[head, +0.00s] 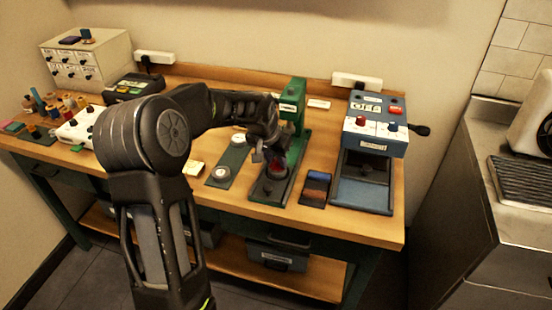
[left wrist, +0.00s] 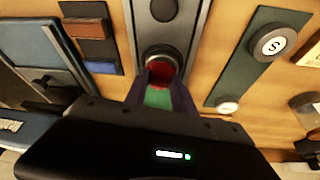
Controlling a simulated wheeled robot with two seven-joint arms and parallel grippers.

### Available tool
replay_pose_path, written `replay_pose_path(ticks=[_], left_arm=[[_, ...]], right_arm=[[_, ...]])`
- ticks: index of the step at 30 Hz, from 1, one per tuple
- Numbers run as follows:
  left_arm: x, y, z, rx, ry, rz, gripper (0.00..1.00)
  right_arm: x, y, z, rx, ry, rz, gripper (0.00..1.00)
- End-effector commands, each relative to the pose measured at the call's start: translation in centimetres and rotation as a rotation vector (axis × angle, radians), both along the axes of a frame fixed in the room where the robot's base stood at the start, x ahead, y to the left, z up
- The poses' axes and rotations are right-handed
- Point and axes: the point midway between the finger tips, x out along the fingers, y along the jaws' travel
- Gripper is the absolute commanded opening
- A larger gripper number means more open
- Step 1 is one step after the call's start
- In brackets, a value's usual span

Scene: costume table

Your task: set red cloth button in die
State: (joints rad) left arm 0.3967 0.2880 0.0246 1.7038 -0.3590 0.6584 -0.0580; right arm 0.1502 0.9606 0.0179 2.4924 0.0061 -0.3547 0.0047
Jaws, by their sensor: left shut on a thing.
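The red cloth button (head: 278,168) is at the tips of my left gripper (head: 276,158), over the base of the green press (head: 291,103). In the left wrist view the red button (left wrist: 161,71) sits between the fingertips of my left gripper (left wrist: 160,82), which is shut on it. The round metal die (left wrist: 160,49) is right at the button; the fingers hide part of it. I cannot tell whether the button touches the die or is just above it. My right gripper is not in view.
A blue-grey machine (head: 375,135) stands right of the press, with a small tray of coloured strips (head: 316,188) between them. A dark green strip with round discs (head: 228,165) lies to the left. Spools and a drawer box (head: 88,62) stand at the far left.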

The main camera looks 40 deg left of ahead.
Motion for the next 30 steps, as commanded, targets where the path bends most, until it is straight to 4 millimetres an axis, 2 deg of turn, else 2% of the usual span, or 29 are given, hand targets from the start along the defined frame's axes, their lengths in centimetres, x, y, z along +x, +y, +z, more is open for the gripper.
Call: replay_pose_path(ticks=[30], left_arm=[[-0.06, -0.03, 0.02, 0.000, 0.000, -0.001, 0.00]], right_arm=[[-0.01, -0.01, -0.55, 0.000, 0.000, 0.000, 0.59]])
